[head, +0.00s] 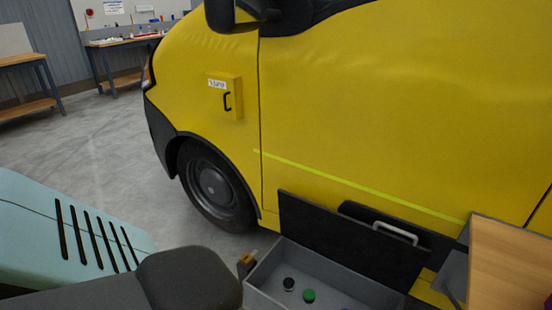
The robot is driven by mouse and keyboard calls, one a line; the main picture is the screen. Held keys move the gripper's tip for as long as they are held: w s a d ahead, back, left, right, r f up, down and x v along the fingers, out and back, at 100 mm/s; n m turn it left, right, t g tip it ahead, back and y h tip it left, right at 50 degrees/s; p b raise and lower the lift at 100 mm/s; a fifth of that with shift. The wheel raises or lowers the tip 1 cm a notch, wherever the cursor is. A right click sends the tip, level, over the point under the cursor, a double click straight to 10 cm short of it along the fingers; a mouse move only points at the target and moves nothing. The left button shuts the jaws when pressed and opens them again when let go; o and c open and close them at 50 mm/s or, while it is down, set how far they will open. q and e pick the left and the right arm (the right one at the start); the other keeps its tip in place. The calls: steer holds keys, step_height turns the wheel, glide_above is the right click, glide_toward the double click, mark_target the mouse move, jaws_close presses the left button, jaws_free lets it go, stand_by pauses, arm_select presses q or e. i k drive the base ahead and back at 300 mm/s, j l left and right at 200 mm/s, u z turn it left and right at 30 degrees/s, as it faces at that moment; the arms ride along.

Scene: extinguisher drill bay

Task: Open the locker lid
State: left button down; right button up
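A grey open-topped box (318,275), which looks like the locker, sits low beside the yellow van at the bottom of the head view. A dark flat panel (345,240) stands up along its back edge and looks like its raised lid. A light grey bar handle (395,232) is on dark material at the panel's upper right. A black round item (289,284) and a green round item (308,295) lie inside the box. The box's front is cut off by the frame. Neither gripper is recognisable in view.
The yellow van (390,110) fills the right. A small yellow cabinet (225,95) with a black handle is on its side. A wooden-topped surface (505,260) stands right of the box. A small dark block with a yellowish top (246,263) is at the box's left. Floor is clear left.

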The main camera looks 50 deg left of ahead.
mark_target(393, 262)
steer(key=i+j, duration=0.1)
steer(key=j, duration=0.65)
steer(key=i+j, duration=0.1)
steer(key=j, duration=0.6)
steer(key=i+j, duration=0.1)
steer(key=j, duration=0.65)
steer(key=i+j, duration=0.1)
steer(key=j, duration=0.6)
steer(key=z, duration=0.05)
